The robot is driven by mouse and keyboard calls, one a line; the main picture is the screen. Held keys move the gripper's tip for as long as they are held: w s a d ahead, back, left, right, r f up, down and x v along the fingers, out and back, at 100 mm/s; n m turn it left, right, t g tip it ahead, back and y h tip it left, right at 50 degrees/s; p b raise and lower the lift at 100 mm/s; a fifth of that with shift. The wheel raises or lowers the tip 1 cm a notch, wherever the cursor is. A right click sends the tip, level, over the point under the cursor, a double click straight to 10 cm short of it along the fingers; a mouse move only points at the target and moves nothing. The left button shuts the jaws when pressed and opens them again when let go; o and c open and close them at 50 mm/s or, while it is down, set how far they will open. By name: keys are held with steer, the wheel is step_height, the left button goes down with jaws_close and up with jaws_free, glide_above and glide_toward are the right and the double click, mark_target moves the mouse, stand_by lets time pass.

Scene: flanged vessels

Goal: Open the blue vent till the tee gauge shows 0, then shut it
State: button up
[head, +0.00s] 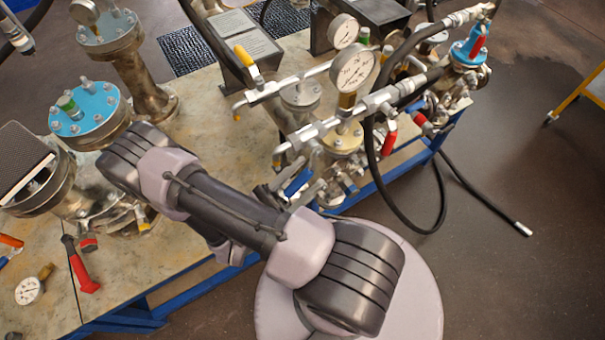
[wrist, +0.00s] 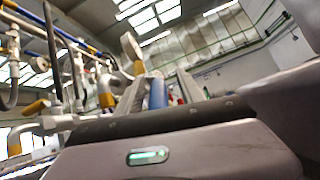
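The blue vent handle (head: 298,182) sits low on the pipework at the bench's front edge, below a white manifold. In the wrist view a blue handle (wrist: 157,93) stands between two grey fingers, with a gap on its right side. My gripper (head: 287,193) is beside the blue handle, partly hidden behind my arm. Its fingers look apart, not clamped on the handle. A round white dial, apparently the tee gauge (head: 354,70), stands above the manifold; its needle is too small to read surely. It seems to show edge-on in the wrist view (wrist: 132,48).
A second gauge (head: 343,31) is behind. Yellow (head: 244,56) and red (head: 389,143) handles are close by. A black hose (head: 385,205) loops down to the floor. Flanged vessels (head: 88,112) and a loose gauge (head: 29,291) are on the left. Floor at right is mostly clear.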

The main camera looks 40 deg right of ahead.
steer(key=shift+w, duration=0.15)
steer(key=b+v, duration=0.4)
steer(key=v, duration=0.8)
